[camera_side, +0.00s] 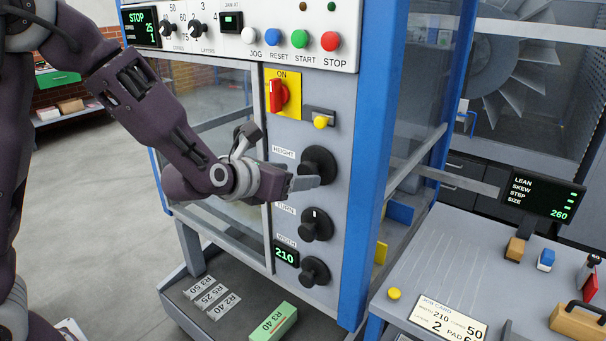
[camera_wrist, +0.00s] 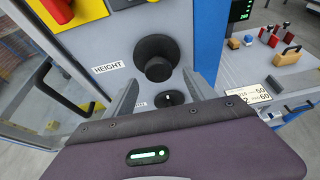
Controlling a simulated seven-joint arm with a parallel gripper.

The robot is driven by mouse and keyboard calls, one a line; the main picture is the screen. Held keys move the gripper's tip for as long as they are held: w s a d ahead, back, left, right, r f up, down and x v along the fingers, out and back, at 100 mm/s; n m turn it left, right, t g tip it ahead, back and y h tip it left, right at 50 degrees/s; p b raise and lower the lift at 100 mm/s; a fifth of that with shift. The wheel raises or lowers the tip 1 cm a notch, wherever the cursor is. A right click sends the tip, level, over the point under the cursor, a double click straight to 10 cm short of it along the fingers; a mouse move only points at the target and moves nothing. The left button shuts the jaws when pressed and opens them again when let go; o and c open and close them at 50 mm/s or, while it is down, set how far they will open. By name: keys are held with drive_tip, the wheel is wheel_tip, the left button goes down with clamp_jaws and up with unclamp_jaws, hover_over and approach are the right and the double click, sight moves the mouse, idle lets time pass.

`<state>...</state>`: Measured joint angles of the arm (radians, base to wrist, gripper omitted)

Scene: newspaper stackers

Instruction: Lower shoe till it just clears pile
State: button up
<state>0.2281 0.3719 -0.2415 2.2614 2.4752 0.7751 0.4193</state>
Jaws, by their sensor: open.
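The black HEIGHT knob (camera_side: 319,163) is on the grey control panel. It also shows in the wrist view (camera_wrist: 155,55), straight ahead of my gripper. My gripper (camera_side: 304,183) is open, with its fingertips in front of the panel close to the knob. In the wrist view the two fingers of my gripper (camera_wrist: 160,78) are spread wide, below and to either side of the knob, with nothing between them. I cannot tell whether a fingertip touches the knob. The shoe and the pile cannot be made out in either view.
Below are the TURN knob (camera_side: 316,225) and WIDTH knob (camera_side: 314,271), beside a display (camera_side: 285,253) reading 210. A blue post (camera_side: 361,170) edges the panel. A job card (camera_side: 450,318) lies on the right bench.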

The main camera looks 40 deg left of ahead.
sight(303, 174)
drive_tip(key=x, duration=0.4)
drive_tip(key=shift+a, duration=0.1)
drive_tip(key=shift+r, duration=0.1)
drive_tip(key=c, duration=1.3)
drive_tip(key=shift+c, duration=0.2)
drive_tip(key=shift+m, duration=0.3)
drive_tip(key=shift+m+t+y, duration=0.4)
drive_tip(key=shift+m+y, duration=1.6)
drive_tip(key=shift+m, duration=0.6)
